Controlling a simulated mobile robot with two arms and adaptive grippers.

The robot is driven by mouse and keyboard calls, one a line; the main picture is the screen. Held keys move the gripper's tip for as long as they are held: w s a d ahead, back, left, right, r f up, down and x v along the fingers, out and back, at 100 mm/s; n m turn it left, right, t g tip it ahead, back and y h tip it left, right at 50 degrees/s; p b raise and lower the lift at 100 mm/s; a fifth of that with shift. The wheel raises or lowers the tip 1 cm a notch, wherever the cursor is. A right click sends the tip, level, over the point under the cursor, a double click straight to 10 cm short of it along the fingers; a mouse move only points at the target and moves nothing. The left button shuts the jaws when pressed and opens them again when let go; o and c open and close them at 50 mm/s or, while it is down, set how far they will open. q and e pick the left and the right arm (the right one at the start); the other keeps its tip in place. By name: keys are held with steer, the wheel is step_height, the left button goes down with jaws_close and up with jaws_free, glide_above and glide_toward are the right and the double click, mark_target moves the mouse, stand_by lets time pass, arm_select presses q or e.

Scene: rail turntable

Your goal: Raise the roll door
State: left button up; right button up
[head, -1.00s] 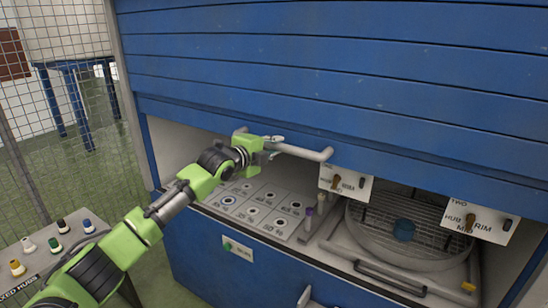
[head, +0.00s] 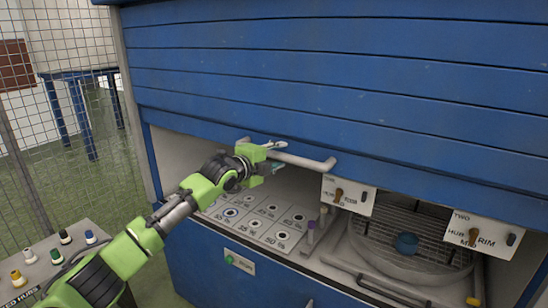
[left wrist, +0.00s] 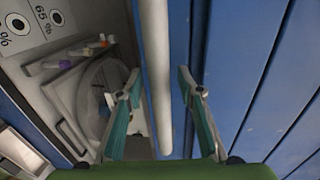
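The blue roll door (head: 340,85) hangs part-way down over the cabinet, with an open gap below it. Its grey bar handle (head: 308,161) runs along the lower slats. My left gripper (head: 277,157) is at the left half of this handle. In the left wrist view, the handle (left wrist: 157,40) passes between the two spread fingers of my left gripper (left wrist: 157,76). Gaps show on both sides of the bar, so the fingers are open around it. The roll door also fills the right of that view (left wrist: 260,70). My right gripper is not in view.
Below the door are a panel of marked round holes (head: 255,222), a round wire-mesh turntable (head: 432,235) with a blue cup-like part (head: 405,243), and hanging label plates (head: 348,195). A side table (head: 50,262) with small coloured parts stands left, near a mesh fence (head: 60,120).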

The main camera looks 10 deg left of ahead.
arm_select(q)
steer(key=v, duration=1.2)
